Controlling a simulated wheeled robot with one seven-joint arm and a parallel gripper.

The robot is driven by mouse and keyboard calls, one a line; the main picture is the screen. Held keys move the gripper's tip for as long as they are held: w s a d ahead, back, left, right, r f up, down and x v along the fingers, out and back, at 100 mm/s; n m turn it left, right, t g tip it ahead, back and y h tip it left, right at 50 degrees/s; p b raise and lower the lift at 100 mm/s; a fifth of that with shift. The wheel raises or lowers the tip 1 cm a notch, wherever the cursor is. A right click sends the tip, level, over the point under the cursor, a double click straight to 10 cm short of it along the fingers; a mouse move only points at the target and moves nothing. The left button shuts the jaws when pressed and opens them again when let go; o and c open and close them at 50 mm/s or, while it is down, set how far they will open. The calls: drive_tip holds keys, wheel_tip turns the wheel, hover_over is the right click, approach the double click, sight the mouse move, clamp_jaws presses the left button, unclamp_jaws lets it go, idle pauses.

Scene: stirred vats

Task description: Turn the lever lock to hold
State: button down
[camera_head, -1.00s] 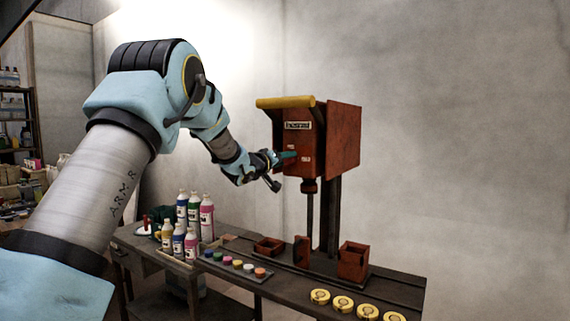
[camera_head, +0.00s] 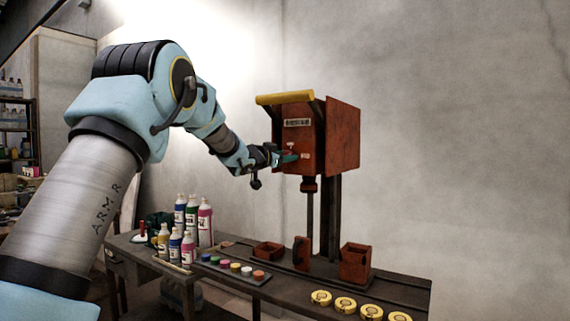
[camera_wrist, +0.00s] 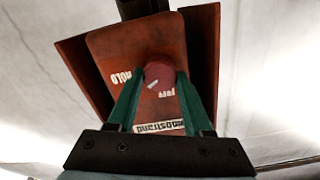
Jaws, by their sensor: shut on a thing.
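The rust-red machine head (camera_head: 340,135) stands on a dark column above the bench. In the wrist view its front plate (camera_wrist: 108,60) bears the word HOLD and a second, partly covered word, with a name label near the gripper. A rounded dark red knob (camera_wrist: 158,74), which looks like the lever lock, sits between my green fingers. My gripper (camera_wrist: 155,100) is shut on this knob. In the head view my gripper (camera_head: 290,158) is at the front of the machine head, and the knob is too small there to make out clearly.
Below are a bench (camera_head: 400,283) with a red bin (camera_head: 355,262), a shallow red tray (camera_head: 268,251), several yellow-lidded tins (camera_head: 345,305), a strip of paint pots (camera_head: 235,267) and several bottles (camera_head: 205,223) at left. A yellow bar (camera_head: 285,98) tops the machine head. Room to the right is clear.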

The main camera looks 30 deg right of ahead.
drive_tip(key=m+b, duration=0.3)
drive_tip(key=m, duration=0.2)
drive_tip(key=shift+f, duration=0.1)
drive_tip(key=shift+m, duration=0.4)
drive_tip(key=shift+c, duration=1.5)
unclamp_jaws()
drive_tip(key=b+v, duration=0.3)
drive_tip(key=v, duration=0.7)
drive_tip(key=shift+s+a, duration=0.2)
drive_tip(key=shift+a, duration=0.15)
